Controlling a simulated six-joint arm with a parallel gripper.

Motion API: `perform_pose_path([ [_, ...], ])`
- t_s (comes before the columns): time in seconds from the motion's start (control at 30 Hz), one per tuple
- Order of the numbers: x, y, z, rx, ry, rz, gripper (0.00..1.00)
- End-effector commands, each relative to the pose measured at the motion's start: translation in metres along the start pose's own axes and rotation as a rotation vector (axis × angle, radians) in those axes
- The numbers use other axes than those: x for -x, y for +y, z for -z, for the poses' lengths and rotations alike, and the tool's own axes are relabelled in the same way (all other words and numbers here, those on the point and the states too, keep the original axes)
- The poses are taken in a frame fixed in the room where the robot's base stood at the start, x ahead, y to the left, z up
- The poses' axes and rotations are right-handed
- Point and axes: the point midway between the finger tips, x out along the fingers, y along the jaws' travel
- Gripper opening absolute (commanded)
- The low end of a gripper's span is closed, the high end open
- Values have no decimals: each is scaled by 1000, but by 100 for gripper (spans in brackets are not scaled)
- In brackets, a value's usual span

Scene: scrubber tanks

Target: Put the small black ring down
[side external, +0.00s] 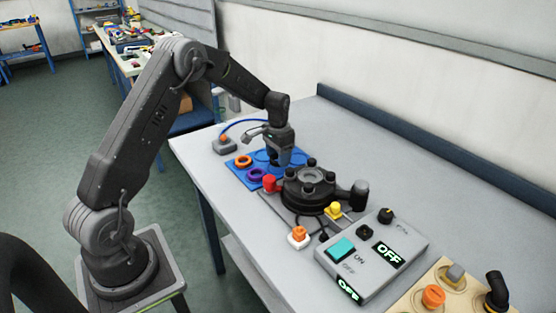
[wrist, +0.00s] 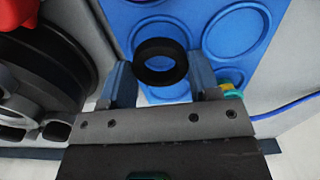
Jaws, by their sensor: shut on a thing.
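The small black ring (wrist: 161,61) is between the two fingers of my gripper (wrist: 161,80) in the wrist view. My gripper is shut on it. The ring is over a blue tray (wrist: 200,10) with round recesses; I cannot tell whether it touches the tray. In the side view my gripper (side external: 278,164) points down over the far part of the blue tray (side external: 238,174), and the ring is hidden there. An orange ring (side external: 243,161) and a purple ring (side external: 256,174) sit on the tray.
A black round tank unit (side external: 310,188) stands right beside the tray, with a red part (side external: 269,183) at its edge. A control box (side external: 371,255) reading OFF is nearer.

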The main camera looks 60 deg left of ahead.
Motion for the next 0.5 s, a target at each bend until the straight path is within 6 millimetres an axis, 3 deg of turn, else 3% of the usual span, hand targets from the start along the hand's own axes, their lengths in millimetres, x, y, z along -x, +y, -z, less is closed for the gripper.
perform_pose_path([
  [0.1, -16, 0, 0, 1, -1, 0, 28],
  [0.47, -20, 0, 0, 1, 1, 1, 28],
  [0.5, -21, 0, 0, 1, 1, 1, 57],
])
